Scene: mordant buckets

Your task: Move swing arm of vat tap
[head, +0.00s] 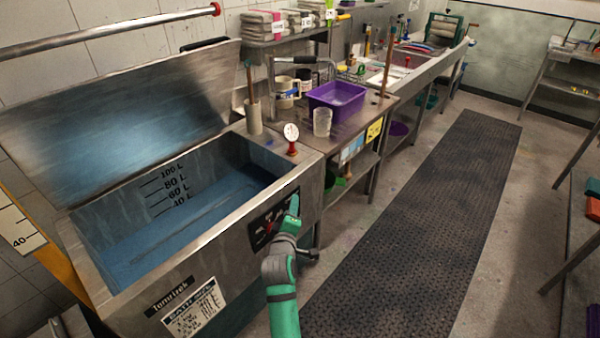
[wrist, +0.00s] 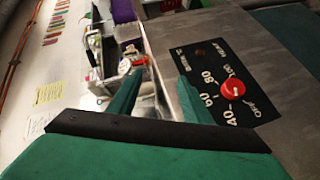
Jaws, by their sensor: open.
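My gripper (head: 293,205) is low at the vat's front right, by the control panel and well apart from the pipe. In the wrist view my gripper (wrist: 158,68) has its green fingers spread with nothing between them. The panel's red knob (wrist: 232,88) is just right of them.
A red-based dial gauge (head: 291,138) stands on the vat's right rim. The purple tub (head: 337,97), a clear beaker (head: 322,122) and a mug crowd the counter. A black floor mat (head: 420,215) runs along a clear aisle to the right.

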